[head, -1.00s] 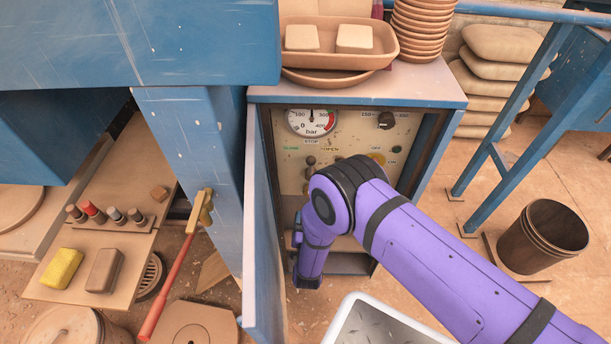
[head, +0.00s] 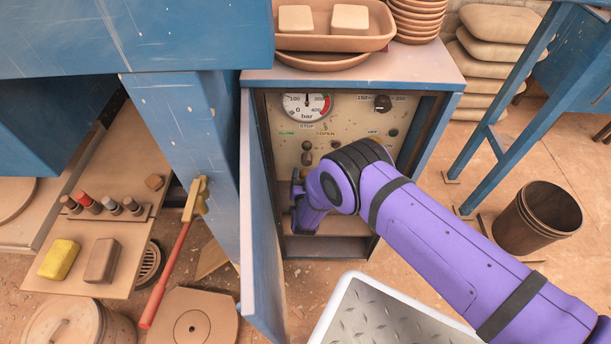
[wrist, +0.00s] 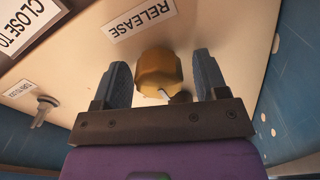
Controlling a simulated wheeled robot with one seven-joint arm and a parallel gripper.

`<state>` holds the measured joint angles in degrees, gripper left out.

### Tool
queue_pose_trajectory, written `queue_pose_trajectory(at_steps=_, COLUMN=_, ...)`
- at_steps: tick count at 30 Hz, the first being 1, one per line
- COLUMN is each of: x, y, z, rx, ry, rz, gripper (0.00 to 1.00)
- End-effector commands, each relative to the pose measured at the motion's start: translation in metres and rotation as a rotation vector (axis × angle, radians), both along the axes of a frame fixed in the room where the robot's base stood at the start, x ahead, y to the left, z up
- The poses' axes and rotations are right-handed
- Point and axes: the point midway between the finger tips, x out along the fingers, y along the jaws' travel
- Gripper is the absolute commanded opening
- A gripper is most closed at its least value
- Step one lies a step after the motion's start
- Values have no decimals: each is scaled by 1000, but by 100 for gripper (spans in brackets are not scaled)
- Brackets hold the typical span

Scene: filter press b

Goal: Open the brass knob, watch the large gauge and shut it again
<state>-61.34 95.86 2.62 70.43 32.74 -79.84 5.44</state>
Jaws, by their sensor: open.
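The brass knob (wrist: 158,72) shows in the wrist view on the cream panel, just below a label reading RELEASE. My gripper (wrist: 163,78) is open, with one finger on each side of the knob. I cannot tell whether the fingers touch it. The large gauge (head: 306,106), marked bar with a red zone at right, is at the panel's top left. Its needle points about straight up.
The cabinet's blue door (head: 258,215) stands open, close to the left of my wrist. A black dial (head: 382,103) and a toggle (head: 307,152) are on the panel. In the wrist view a small key-like fitting (wrist: 43,108) is at left. Dishes (head: 330,30) stand on top.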

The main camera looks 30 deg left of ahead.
Motion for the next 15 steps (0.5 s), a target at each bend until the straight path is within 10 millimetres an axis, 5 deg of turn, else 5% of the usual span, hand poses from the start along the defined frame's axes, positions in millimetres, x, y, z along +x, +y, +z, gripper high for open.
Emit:
queue_pose_trajectory(at_steps=8, x=1, y=1, z=0, rx=0, ry=0, rz=0, gripper=67)
queue_pose_trajectory(at_steps=15, x=1, y=0, z=0, rx=0, ry=1, rz=0, gripper=17)
